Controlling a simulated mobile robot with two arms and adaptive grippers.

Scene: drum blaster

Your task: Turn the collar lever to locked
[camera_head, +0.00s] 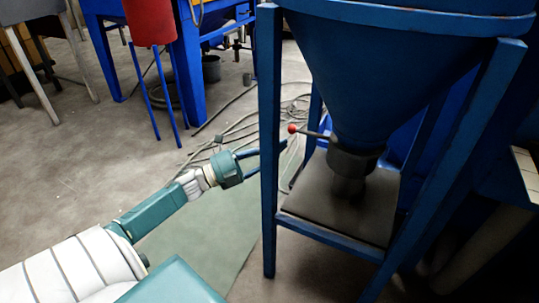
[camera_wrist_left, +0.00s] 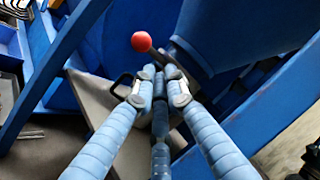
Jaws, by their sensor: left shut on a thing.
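The collar lever is a thin dark rod (camera_head: 314,134) with a red ball knob (camera_head: 292,128) on its end. It sticks out to the left from the dark collar (camera_head: 355,160) under the blue hopper cone (camera_head: 385,75). In the left wrist view, the red ball (camera_wrist_left: 141,41) is just beyond my left fingertips. My left gripper (camera_wrist_left: 162,73) has its fingers close together, shut on the lever just below the ball; the exact contact is hard to see. In the head view, my left gripper (camera_head: 284,147) reaches behind the front left frame leg. My right gripper is not in view.
The blue frame leg (camera_head: 268,190) stands upright across my left fingers. A dark shelf (camera_head: 335,205) is below the collar. Cables (camera_head: 235,130) lie on the floor behind. A red container on blue legs (camera_head: 150,22) stands at the back left; floor at left is open.

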